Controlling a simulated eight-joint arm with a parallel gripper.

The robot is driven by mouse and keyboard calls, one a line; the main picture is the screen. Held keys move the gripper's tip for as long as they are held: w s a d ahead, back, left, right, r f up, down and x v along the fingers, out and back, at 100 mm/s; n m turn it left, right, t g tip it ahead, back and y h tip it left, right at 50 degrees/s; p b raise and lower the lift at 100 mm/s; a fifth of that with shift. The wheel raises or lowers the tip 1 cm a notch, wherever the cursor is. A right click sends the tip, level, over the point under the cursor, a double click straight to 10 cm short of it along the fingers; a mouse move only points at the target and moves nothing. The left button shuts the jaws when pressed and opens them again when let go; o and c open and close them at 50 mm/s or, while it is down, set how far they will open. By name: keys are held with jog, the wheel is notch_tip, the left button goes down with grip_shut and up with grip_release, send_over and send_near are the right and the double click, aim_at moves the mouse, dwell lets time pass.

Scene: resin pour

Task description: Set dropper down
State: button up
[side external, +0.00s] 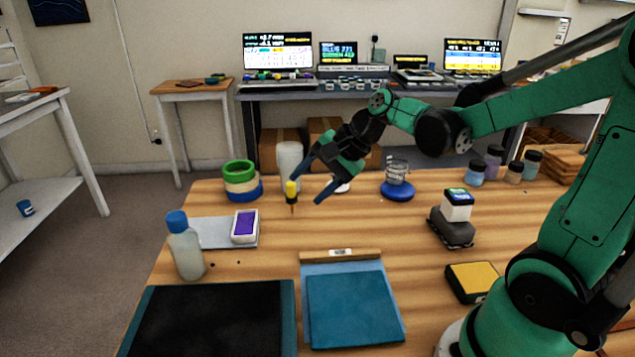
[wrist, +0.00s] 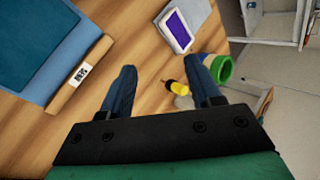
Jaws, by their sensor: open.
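The dropper (side external: 291,193), with a yellow bulb, a dark collar and a thin tip pointing down, looks upright just left of my fingertips in the side view. Whether its tip rests on the table cannot be told. My gripper (side external: 310,184) is open, its blue fingers spread and angled down to the left. In the wrist view the dropper's yellow bulb (wrist: 177,88) shows between the fingers of my gripper (wrist: 160,66), close to the right finger. I cannot tell whether they touch.
A white bottle (side external: 289,160) stands behind the dropper. Stacked tape rolls (side external: 241,180) are to its left, with a purple-screened scale (side external: 245,226) and a blue-capped bottle (side external: 186,248) nearer. A blue-based jar (side external: 397,181) stands right. Blue mats (side external: 352,308) lie in front; bare wood lies between.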

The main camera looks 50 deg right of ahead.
jog(key=s+a+n+h, duration=0.3)
jog(key=s+n, duration=0.4)
jog(key=n, duration=0.7)
jog(key=shift+s+a+r+n+h, duration=0.15)
jog(key=shift+a+r+n+h, duration=0.2)
jog(key=shift+a, duration=0.3)
